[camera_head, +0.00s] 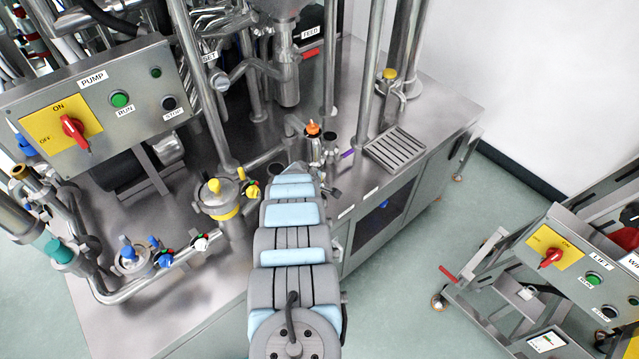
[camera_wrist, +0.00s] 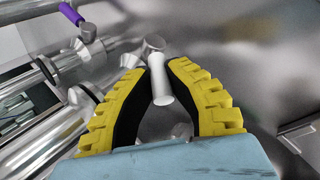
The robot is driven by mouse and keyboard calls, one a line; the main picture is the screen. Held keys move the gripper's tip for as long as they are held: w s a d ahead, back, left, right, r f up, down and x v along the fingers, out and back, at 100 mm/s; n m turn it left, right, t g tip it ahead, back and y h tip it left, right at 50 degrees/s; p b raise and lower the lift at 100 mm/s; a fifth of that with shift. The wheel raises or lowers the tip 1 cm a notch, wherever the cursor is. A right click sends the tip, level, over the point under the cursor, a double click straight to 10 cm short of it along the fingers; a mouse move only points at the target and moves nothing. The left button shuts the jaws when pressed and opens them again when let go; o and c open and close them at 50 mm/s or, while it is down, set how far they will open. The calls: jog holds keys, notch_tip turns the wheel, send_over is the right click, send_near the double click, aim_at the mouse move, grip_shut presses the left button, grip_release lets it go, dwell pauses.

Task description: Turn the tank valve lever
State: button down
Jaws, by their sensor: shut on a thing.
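The lever's lower part shows in the gap between the fingers, next to a rounded metal surface. Metal pipes and fittings (camera_wrist: 92,70) lie just left of the fingers. In the head view, my grey and light-blue arm hides the gripper's fingers and the held lever.
A purple handle (camera_wrist: 72,14) sits at the upper left of the wrist view; it also shows in the head view (camera_head: 347,154). An orange-topped fitting (camera_head: 313,129) stands just beyond my arm. A yellow-topped vessel (camera_head: 216,192) is left. Floor is open between the skid and right cart (camera_head: 551,257).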

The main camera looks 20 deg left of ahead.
dwell(0.4)
jog(key=c, duration=1)
grip_release()
jog(key=shift+w+f, duration=0.15)
